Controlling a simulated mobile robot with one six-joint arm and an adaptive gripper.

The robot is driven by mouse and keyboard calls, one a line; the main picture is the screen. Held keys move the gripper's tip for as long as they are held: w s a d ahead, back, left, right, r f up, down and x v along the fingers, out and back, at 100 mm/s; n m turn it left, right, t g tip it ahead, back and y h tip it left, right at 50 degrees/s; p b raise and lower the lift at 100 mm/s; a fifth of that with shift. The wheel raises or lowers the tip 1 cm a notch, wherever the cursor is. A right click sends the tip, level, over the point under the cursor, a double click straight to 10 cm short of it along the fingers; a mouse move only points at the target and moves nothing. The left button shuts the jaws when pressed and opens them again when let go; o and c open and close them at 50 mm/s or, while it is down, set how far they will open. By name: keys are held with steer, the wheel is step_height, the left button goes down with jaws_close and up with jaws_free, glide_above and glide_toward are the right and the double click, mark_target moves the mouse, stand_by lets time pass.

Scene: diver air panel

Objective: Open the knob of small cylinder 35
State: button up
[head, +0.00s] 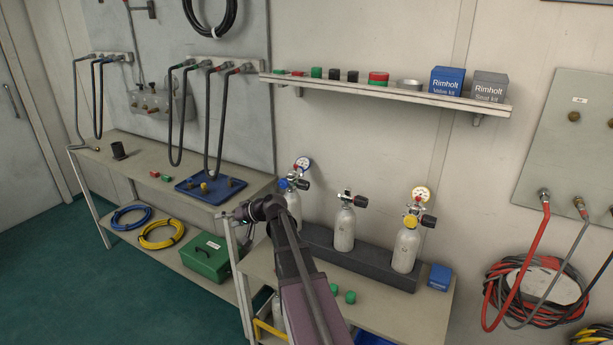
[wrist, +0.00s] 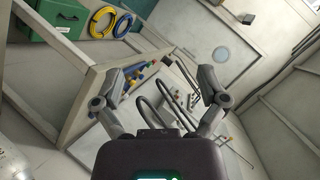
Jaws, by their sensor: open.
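Three small pale cylinders stand upright in a dark rack (head: 325,243) on the bench: a left one (head: 293,206) with a blue collar and a gauge, a middle one (head: 345,230) with a black valve knob (head: 361,201), and a right one (head: 406,250) with a yellow fitting, a gauge and a dark knob (head: 429,221). I cannot read which is 35. My gripper (head: 241,213) is left of the left cylinder, apart from the knobs. In the wrist view my gripper (wrist: 162,82) is open with nothing between its fingers. A pale rounded surface shows at that view's lower left.
A shelf (head: 385,92) with caps and two boxes hangs above the cylinders. Green caps (head: 343,294) and a blue box (head: 440,277) lie on the bench. A side table (head: 140,165) with a blue tray (head: 211,190) stands left. Hoses (head: 530,285) hang right.

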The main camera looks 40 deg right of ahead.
steer(key=s+a+r+n+g+h+p, duration=0.1)
steer(key=s+a+r+g+p, duration=0.1)
steer(key=s+a+g+p, duration=0.25)
steer(key=s+a+r+n+g+h+p, duration=0.1)
steer(key=s+a+r+p, duration=0.1)
steer(key=s+a+p, duration=0.35)
steer(key=s+a+r+n+g+h+p, duration=0.1)
steer(key=s+r+h+p, duration=0.15)
steer(key=s, duration=0.25)
steer(key=s+a+r+g+h+p, duration=0.2)
steer(key=s+p, duration=0.2)
steer(key=s, duration=0.1)
steer(key=s+a+r+n+g+h+p, duration=0.1)
steer(key=s+r+h+p, duration=0.15)
steer(key=s, duration=0.25)
steer(key=w+d+f+m+t+y+b, duration=0.3)
steer(key=w+d+f+m+b, duration=0.3)
steer(key=w+d, duration=0.3)
steer(key=w+d+f+m+t+y+b, duration=0.35)
steer(key=w+d+m+b, duration=0.35)
steer(key=w+d, duration=0.25)
steer(key=d+f+m+t+h+b, duration=0.1)
steer(key=d+m+t+h+b, duration=0.3)
steer(key=d, duration=2.8)
steer(key=m+t+b, duration=0.4)
steer(key=m+b, duration=0.2)
steer(key=m, duration=0.3)
steer(key=shift+d, duration=0.35)
